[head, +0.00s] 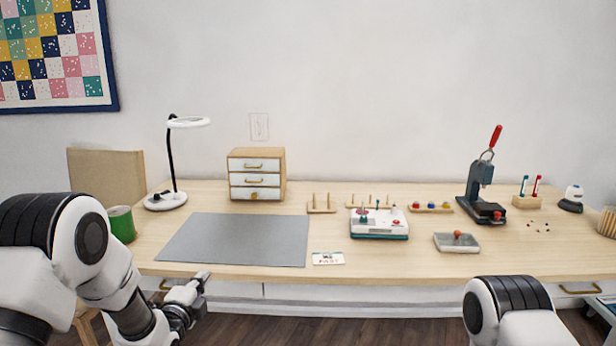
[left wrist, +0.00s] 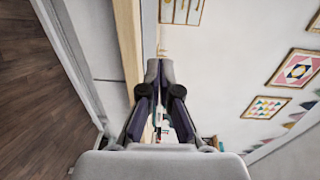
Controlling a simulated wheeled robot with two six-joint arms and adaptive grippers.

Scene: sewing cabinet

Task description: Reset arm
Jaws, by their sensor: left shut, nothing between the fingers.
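My left gripper (head: 201,279) is in front of the table's front edge at the left, below the grey mat. In the left wrist view its fingers (left wrist: 158,66) are together at the tips, with nothing held between them. It is apart from everything on the table. My right arm (head: 512,312) shows only as a white and black link at the lower right of the head view. The right gripper is out of view.
The wooden table (head: 400,265) bears a grey mat (head: 235,240), small drawer cabinet (head: 257,174), magnifier lamp (head: 167,200), white device (head: 379,228), grey tray (head: 457,247) and hand press (head: 482,190). A green can (head: 122,224) is at left. Drawers lie under the front edge.

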